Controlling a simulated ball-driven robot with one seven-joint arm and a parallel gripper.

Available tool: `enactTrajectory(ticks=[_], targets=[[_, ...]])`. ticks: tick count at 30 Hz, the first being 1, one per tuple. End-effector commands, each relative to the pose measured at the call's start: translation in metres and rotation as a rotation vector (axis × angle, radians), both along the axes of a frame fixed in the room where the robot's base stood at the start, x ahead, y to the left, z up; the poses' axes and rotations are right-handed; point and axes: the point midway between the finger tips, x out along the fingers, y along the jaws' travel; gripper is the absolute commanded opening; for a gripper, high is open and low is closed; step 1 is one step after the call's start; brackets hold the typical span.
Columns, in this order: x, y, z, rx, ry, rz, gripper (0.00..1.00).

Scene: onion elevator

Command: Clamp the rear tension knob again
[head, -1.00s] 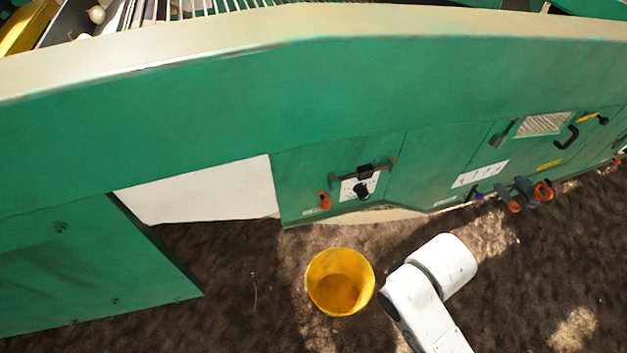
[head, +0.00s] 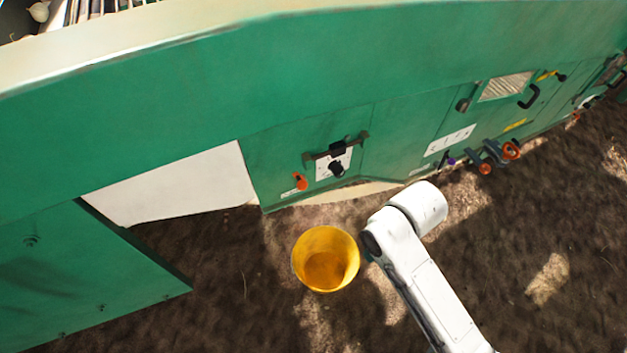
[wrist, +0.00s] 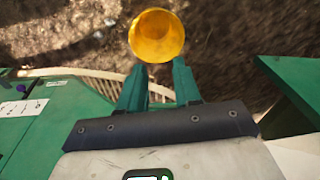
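Several knobs and handles sit along the lower edge of the green machine side in the head view. I cannot tell which one is the rear tension knob. My gripper (wrist: 159,68) shows in the wrist view with its two teal fingers apart and nothing between them. It is away from any knob there. In the head view only my white arm shows; the gripper is out of sight.
A yellow bucket (head: 326,259) stands on the brown soil in front of the machine. It also shows past my fingertips in the wrist view (wrist: 157,36). A green panel (head: 90,275) juts out at the lower left. Open soil lies at the right.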

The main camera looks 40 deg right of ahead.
Motion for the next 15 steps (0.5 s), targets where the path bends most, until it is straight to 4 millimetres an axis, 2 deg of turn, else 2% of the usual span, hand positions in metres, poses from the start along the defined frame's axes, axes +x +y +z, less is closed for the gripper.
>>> enactTrajectory(ticks=[1,5,10,15], targets=[[0.013,-0.011,0.000,0.035,-0.010,-0.049,0.28],[0.046,-0.037,-0.003,0.167,-0.038,-0.190,0.16],[0.088,-0.070,0.005,0.375,-0.105,-0.361,0.00],[0.123,-0.096,0.022,0.570,-0.187,-0.485,0.00]])
